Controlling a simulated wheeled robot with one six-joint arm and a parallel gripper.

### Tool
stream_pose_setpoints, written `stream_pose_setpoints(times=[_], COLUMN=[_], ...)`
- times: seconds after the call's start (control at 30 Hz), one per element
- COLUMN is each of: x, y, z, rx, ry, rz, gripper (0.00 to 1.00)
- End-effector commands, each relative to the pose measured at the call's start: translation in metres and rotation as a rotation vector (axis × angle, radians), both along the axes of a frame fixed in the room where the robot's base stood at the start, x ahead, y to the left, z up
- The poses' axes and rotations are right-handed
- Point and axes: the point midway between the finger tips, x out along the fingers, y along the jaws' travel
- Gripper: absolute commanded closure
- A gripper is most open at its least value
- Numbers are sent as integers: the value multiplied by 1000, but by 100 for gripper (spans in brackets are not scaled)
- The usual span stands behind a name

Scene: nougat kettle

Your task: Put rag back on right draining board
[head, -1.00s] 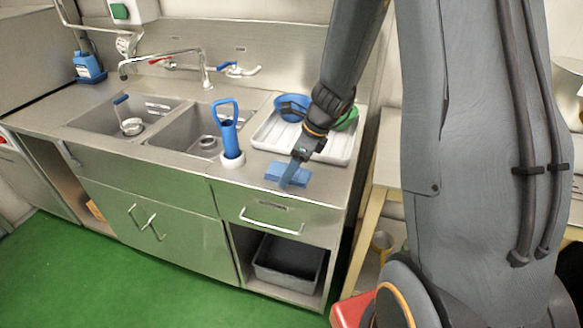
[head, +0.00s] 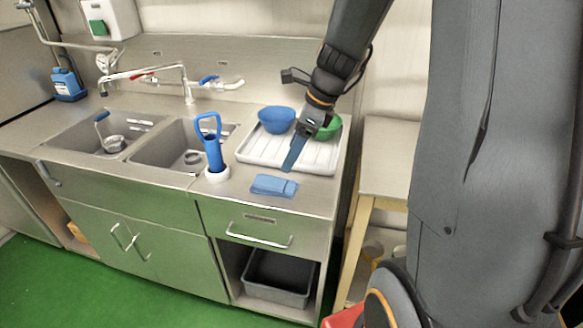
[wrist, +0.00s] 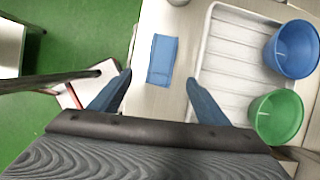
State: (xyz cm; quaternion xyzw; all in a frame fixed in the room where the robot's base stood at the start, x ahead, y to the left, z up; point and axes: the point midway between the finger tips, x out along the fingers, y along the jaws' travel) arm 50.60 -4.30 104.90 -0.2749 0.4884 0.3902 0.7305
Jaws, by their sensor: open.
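The blue rag (head: 273,186) lies folded flat on the steel right draining board (head: 240,203), just in front of the white drying tray (head: 262,153). My gripper (head: 293,160) is above the board, behind and a little right of the rag, and apart from it. In the wrist view the rag (wrist: 162,60) lies ahead of my gripper (wrist: 157,90), between the lines of its two spread blue fingers. The gripper is open and empty.
A blue bowl (head: 277,119) and a green bowl (head: 328,128) stand on the tray. A blue-handled tool in a white holder (head: 217,174) stands left of the rag. Two sinks (head: 170,150) lie further left. A wooden-legged table (head: 388,160) stands right.

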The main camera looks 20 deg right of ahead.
Motion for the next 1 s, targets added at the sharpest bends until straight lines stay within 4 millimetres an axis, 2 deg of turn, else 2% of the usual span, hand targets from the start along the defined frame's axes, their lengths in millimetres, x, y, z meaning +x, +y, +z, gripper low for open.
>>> stream_pose_setpoints(times=[0.07, 0.17, 0.4, 0.5, 0.6, 0.77, 1.0], x=[-11, -33, -94, -113, -126, -135, -137], y=[6, 15, 34, 38, 41, 44, 44], z=[-3, -9, -25, -29, -31, -34, -34], rx=[-48, -152, -413, -487, -536, -570, -575], ry=[-19, -64, -189, -230, -259, -284, -287], rz=[124, 401, 1287, 1610, 1854, 2055, 2083], gripper=[30, 30, 30, 30, 30, 30, 30])
